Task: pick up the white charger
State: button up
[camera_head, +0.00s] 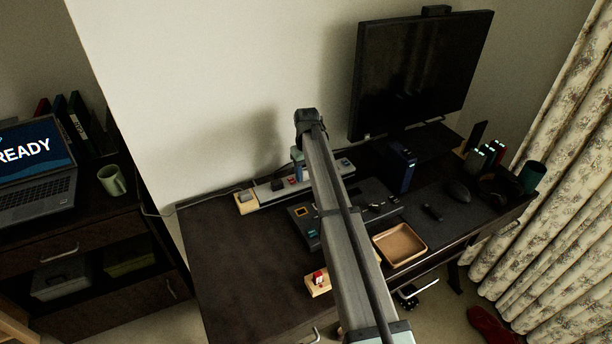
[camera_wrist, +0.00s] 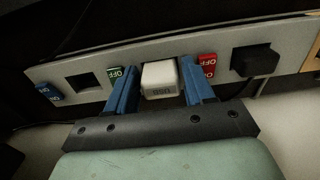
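The white charger (camera_wrist: 160,79), marked USB, sits in the grey power strip (camera_wrist: 222,50) in the wrist view. My gripper (camera_wrist: 160,85) is around it, one blue finger on each side. Narrow gaps show between the fingers and the charger's near end, so the fingers look open; contact near the tips is hard to judge. In the head view the power strip (camera_head: 264,191) lies along the back of the desk by the wall. My arm passes in front of it, and I cannot make out the charger there.
Beside the charger are a green switch (camera_wrist: 115,74) and a red switch (camera_wrist: 207,65). A black plug (camera_wrist: 255,61) sits to the right, an empty socket (camera_wrist: 84,83) to the left.

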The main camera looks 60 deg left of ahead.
jog(key=c, duration=0.7)
